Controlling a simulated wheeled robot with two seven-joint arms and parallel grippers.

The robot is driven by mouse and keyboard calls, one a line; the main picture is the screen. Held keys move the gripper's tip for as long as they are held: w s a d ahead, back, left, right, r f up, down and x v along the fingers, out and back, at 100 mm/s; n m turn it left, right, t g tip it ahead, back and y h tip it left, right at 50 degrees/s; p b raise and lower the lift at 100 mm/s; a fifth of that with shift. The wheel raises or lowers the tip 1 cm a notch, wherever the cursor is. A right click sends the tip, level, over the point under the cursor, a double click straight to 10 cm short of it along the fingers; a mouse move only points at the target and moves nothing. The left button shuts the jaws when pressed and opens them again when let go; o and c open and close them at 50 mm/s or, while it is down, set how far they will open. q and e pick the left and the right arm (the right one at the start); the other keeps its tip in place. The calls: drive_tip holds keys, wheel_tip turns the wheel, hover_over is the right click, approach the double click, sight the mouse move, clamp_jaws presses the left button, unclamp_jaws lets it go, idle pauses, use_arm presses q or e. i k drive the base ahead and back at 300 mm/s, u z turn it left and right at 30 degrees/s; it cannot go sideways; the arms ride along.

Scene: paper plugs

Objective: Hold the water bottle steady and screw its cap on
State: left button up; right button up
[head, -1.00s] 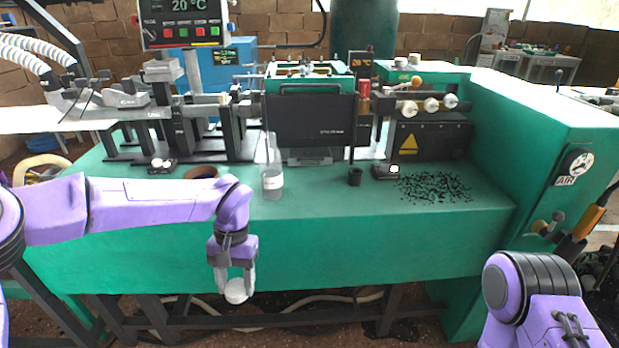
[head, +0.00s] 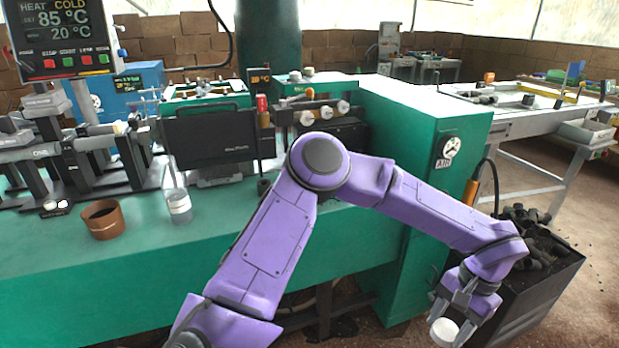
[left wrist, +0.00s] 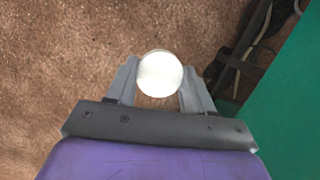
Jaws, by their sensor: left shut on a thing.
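The water bottle (head: 179,205) is clear with a pale label and stands upright on the green bench; its top is hard to make out against the dark machine. My left gripper (head: 452,316) is at the lower right of the head view, well away from the bottle. It is shut on a round white cap (head: 443,331), held over the floor beside the bench. In the left wrist view the cap (left wrist: 160,74) sits between the two grey fingers (left wrist: 160,88). My right gripper is not in view.
A brown cup (head: 103,219) stands left of the bottle. A dark screen (head: 213,138) stands behind it. A green cabinet (head: 418,125) and a black bin (head: 535,280) of dark scraps are at the right. My left arm crosses in front of the bench.

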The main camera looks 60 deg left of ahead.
sight(174, 191)
drive_tip(key=z, duration=0.75)
drive_tip(key=k, duration=1.85)
drive_tip(key=u, duration=1.95)
